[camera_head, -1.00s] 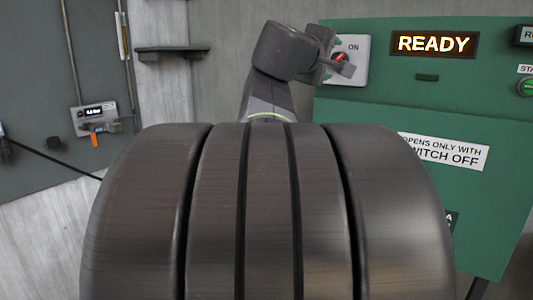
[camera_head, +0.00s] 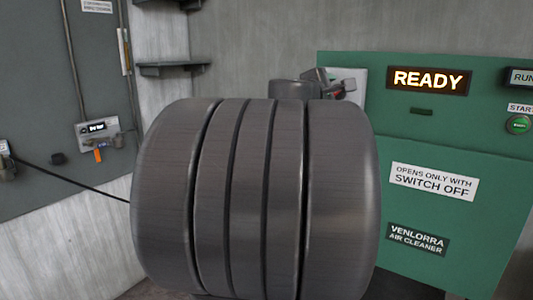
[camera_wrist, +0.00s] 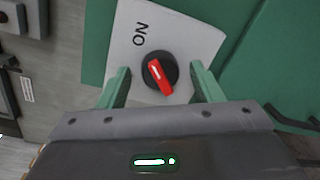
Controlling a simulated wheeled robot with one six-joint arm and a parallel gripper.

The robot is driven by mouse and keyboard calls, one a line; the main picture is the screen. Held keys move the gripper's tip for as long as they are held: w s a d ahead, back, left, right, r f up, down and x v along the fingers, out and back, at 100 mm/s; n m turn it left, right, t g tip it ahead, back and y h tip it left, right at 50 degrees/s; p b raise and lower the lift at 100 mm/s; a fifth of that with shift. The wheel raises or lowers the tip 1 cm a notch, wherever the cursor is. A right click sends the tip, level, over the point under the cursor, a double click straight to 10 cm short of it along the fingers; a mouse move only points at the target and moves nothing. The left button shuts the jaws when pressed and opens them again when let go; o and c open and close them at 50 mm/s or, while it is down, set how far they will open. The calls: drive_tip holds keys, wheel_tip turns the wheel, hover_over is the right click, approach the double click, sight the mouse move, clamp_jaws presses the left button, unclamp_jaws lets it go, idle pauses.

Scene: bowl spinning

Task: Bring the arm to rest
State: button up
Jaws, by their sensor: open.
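My gripper (camera_wrist: 160,88) is open in the wrist view, with one green finger on each side of a red rotary switch (camera_wrist: 160,77). The switch sits on a white plate (camera_wrist: 186,22) marked ON, and its red handle is slanted. The fingers stand apart from the handle; I cannot tell how far in front of the plate they are. In the head view my gripper (camera_head: 338,86) is small and partly hidden behind my own arm, in front of the plate. The green air cleaner cabinet (camera_head: 450,140) carries the plate and a lit READY display (camera_head: 428,80).
A green start button (camera_head: 518,124) and a RUN sign (camera_head: 522,77) are at the cabinet's right. A label (camera_head: 434,181) reads OPENS ONLY WITH SWITCH OFF. Wall shelves (camera_head: 173,69) and a grey panel (camera_head: 60,110) with a small gauge box (camera_head: 97,130) are at the left.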

drive_tip(key=n+p, duration=0.9)
drive_tip(key=p, duration=0.4)
drive_tip(key=shift+w+a+r+h, duration=0.1)
drive_tip(key=shift+r+h, duration=0.05)
drive_tip(key=shift+h, duration=0.25)
drive_tip(key=shift+n+p, duration=0.4)
drive_tip(key=shift+p, duration=0.2)
